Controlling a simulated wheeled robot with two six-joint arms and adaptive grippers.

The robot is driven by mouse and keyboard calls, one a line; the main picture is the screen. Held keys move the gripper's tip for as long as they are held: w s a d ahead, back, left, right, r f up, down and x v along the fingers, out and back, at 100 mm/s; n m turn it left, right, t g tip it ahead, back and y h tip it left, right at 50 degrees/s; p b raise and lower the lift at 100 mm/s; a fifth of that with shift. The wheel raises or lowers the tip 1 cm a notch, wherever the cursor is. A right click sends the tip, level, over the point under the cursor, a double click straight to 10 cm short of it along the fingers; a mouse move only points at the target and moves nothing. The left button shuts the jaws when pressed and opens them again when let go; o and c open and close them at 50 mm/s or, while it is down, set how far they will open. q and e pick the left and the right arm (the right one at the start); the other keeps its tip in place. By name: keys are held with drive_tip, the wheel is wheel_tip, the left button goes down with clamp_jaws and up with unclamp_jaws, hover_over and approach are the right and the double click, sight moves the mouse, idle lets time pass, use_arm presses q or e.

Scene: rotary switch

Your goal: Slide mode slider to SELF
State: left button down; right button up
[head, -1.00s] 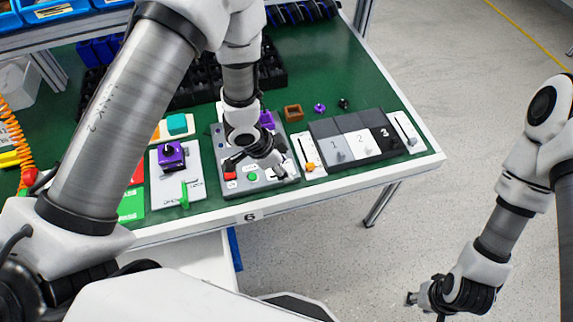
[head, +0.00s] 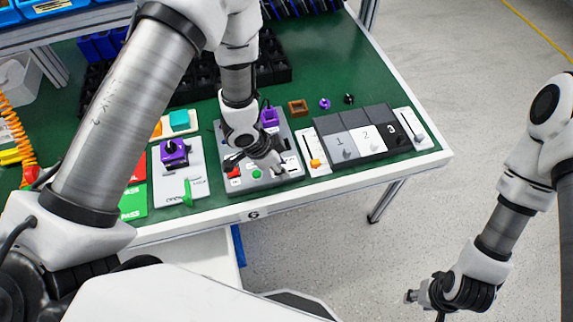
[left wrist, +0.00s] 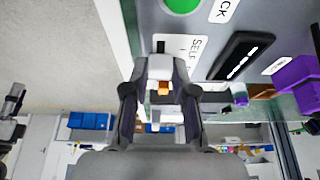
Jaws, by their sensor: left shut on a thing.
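The grey control panel (head: 228,130) lies on the green bench top, with a red and a green button. My left gripper (head: 281,168) reaches down to its front right part in the head view. In the left wrist view my left gripper (left wrist: 159,82) is shut on the small pale mode slider knob (left wrist: 160,66), beside a dark slot (left wrist: 160,46). The SELF label (left wrist: 194,46) is just right of the slot. The fingers hide most of the slider in the head view. My right gripper (head: 422,296) hangs over the floor, away from the bench; its jaws are too small to read.
A white slider plate with an orange knob (head: 315,163) stands right of the panel, then a block marked 1, 2, 3 (head: 347,143). A white plate with a purple knob (head: 174,153) is at left. Black bins (head: 275,72) stand behind.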

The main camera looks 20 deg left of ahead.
use_arm(q)
drive_tip(key=shift+s+a+f, duration=0.2)
drive_tip(key=shift+s+a, duration=0.45)
drive_tip(key=shift+a, duration=0.15)
drive_tip(key=shift+w+d, duration=0.1)
drive_tip(key=shift+d, duration=0.1)
drive_tip(key=c, duration=1)
unclamp_jaws()
drive_tip(key=shift+o, duration=0.4)
drive_tip(key=shift+w+a, duration=0.1)
drive_tip(key=shift+r, duration=0.15)
drive_tip(key=shift+a+r, duration=0.1)
drive_tip(key=shift+r, duration=0.25)
drive_tip(key=v, duration=1.1)
drive_tip(key=shift+a, duration=0.15)
